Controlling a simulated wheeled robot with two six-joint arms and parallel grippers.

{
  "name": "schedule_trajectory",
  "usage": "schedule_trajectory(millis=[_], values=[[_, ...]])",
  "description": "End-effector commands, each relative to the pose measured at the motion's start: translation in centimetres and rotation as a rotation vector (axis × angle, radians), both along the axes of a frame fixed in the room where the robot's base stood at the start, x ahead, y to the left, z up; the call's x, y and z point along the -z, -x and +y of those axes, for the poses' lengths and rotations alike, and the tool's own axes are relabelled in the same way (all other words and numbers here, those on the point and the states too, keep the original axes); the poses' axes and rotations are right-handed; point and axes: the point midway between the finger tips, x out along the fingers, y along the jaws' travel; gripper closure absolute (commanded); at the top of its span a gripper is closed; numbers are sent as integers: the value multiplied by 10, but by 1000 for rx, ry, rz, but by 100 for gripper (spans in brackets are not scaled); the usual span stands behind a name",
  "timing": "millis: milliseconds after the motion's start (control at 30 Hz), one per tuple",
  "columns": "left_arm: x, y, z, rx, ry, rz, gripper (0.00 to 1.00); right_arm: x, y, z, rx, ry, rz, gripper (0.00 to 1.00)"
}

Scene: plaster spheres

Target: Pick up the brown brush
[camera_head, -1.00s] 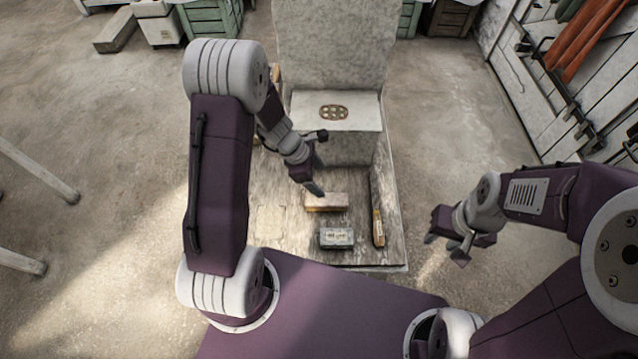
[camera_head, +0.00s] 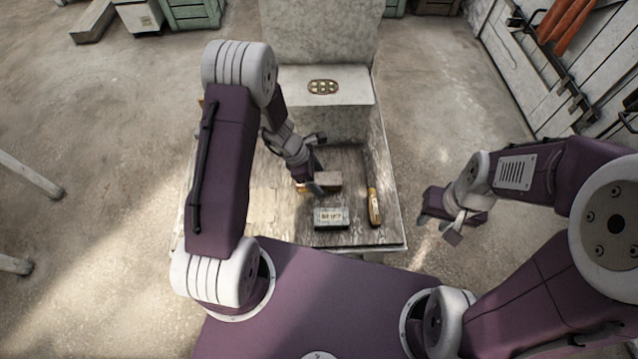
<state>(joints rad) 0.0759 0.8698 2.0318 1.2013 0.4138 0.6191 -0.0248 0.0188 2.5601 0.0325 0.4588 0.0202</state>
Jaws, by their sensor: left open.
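A brown block-shaped brush (camera_head: 329,180) lies on the worn wooden platform (camera_head: 270,222), in front of the pale stone block. My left gripper (camera_head: 312,187) is open and low at the brush's left end. It covers part of the brush, and I cannot tell whether the fingers touch it. My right gripper (camera_head: 438,230) is open and empty, over the floor to the right of the platform.
A grey box-like block (camera_head: 331,218) lies just in front of the brush. A long tool with a yellow-brown handle (camera_head: 374,207) lies to the right. A pale stone block (camera_head: 345,120) stands behind. Green crates (camera_head: 193,13) are at the back.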

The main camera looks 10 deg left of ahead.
Motion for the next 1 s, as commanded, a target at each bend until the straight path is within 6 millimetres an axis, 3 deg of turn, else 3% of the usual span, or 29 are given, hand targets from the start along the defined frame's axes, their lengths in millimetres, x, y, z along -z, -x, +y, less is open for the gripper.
schedule_trajectory(millis=[100, 333, 600, 833, 1000], values=[[14, -1, -4, -1, -1, 0, 29, 8, 0, 0, 0, 0, 0, 64], [14, -2, -5, -2, -1, -1, 29, 6, 0, 0, 0, 0, 0, 64], [13, -2, -5, -1, -1, 0, 100, 6, 0, 0, 0, 0, 0, 64], [12, -2, -5, -1, 0, -1, 100, 5, 0, 0, 0, 0, 0, 64], [-7, -2, -5, -1, -1, -3, 100, -5, 0, 0, 0, 0, 0, 64]])
